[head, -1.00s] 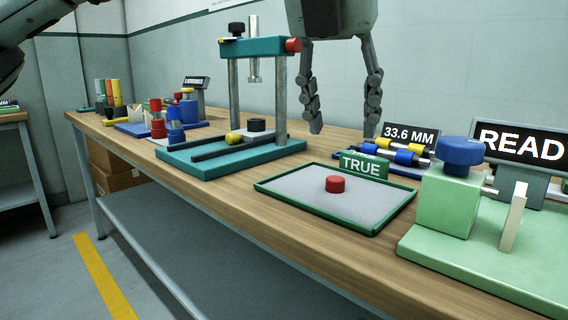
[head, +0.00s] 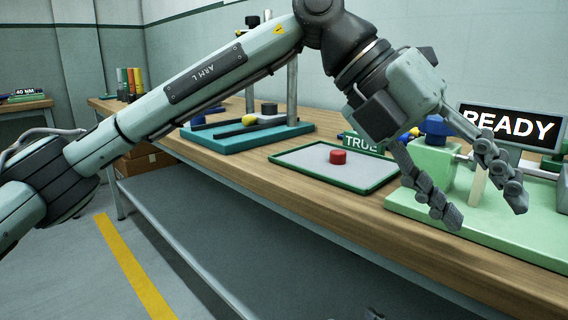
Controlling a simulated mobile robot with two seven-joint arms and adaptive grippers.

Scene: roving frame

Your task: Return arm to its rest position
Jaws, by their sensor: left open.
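My left arm crosses the head view from the left edge to the upper right. My left gripper (head: 480,212) hangs at its end, fingers spread and empty, in front of the light green fixture (head: 530,235) at the right of the bench. A red cylinder (head: 338,157) stands on the grey tray (head: 310,165) with a green rim, left of the gripper and apart from it. The "TRUE" sign (head: 358,144) at the tray's back is partly hidden by the arm.
The wooden bench (head: 240,172) runs from the left back to the right front. A teal press base (head: 215,147) stands left of the tray. A "READY" display (head: 510,127) stands behind the fixture. A second table (head: 25,108) is at the far left. Floor before the bench is clear.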

